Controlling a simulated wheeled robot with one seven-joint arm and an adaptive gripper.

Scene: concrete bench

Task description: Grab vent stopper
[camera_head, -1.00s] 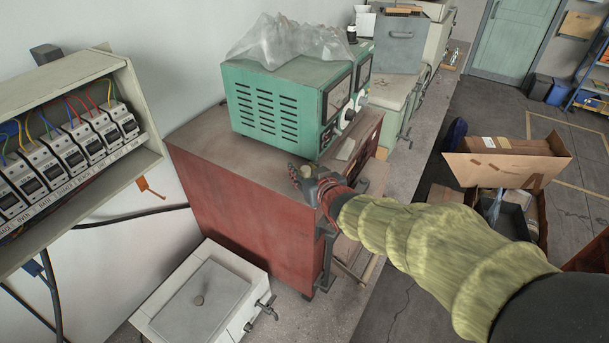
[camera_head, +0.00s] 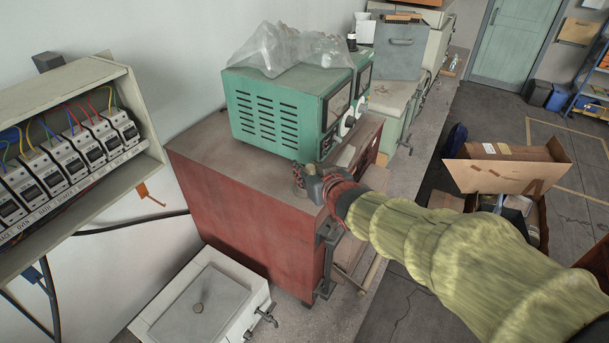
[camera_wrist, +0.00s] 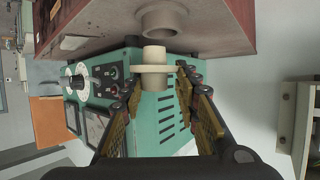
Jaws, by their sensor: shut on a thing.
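The vent stopper (camera_wrist: 153,70) is a beige plug with a wide flange, between my gripper's fingertips in the wrist view. My gripper (camera_wrist: 156,84) is shut on it, one finger on each side. A round beige-brown collar (camera_wrist: 165,19) stands on the top of the red cabinet, just beyond the stopper's end. The stopper looks clear of the collar, though the exact gap is hard to judge. In the head view my gripper (camera_head: 311,182) is over the front edge of the red cabinet (camera_head: 240,215); the stopper is too small to make out clearly there.
A green instrument box (camera_head: 275,108) with dials stands on the cabinet close behind my gripper, with crumpled clear plastic (camera_head: 285,48) on top. An open breaker panel (camera_head: 75,150) is at left. A white basin (camera_head: 205,305) with taps is below. A cardboard box (camera_head: 505,165) is at right.

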